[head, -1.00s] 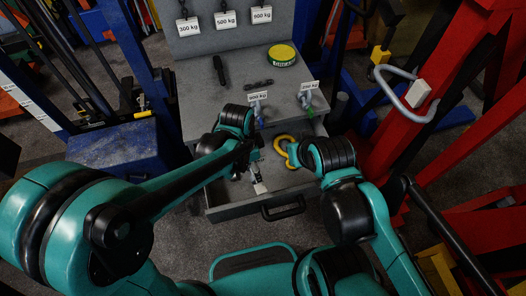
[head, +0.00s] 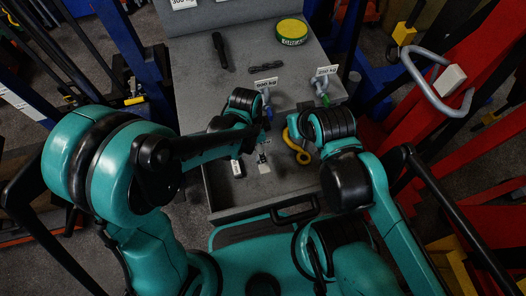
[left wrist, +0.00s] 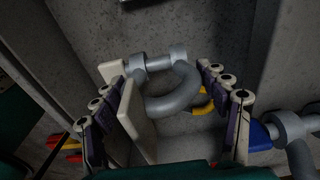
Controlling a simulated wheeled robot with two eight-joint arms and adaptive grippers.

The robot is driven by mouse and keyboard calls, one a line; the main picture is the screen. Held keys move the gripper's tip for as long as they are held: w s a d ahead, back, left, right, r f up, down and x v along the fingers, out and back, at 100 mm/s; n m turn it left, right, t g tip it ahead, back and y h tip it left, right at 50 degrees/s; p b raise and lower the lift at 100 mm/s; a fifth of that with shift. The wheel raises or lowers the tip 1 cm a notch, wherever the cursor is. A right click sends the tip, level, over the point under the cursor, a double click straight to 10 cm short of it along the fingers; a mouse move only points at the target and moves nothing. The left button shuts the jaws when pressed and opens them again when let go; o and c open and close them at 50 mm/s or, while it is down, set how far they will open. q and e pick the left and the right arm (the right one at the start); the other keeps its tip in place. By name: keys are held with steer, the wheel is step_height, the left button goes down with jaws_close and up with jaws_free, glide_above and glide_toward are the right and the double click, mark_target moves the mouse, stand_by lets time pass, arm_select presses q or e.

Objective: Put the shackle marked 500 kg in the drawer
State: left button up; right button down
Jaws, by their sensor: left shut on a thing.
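My left gripper (head: 262,150) is over the open drawer (head: 280,208) in the head view. In the left wrist view its two jaws (left wrist: 168,100) are shut on a grey shackle (left wrist: 174,92) with a white plate (left wrist: 138,115) beside the left jaw. The marking on this plate is not readable. The shackle is mostly hidden by the gripper in the head view, where a white tag (head: 265,170) shows below the fingers. My right arm reaches in beside the drawer; its gripper fingers are hidden behind the wrist.
On the bench stand a blue-pinned shackle (head: 267,106), a green-pinned shackle (head: 320,88), a yellow-green tin (head: 291,32) and a black torch-like object (head: 219,50). Red frames stand at right.

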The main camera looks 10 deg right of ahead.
arm_select(q)
steer(key=shift+s+f+b, duration=0.1)
steer(key=shift+f+b, duration=1.1)
steer(key=shift+f, duration=2)
steer(key=shift+f, duration=0.15)
steer(key=o, duration=1.9)
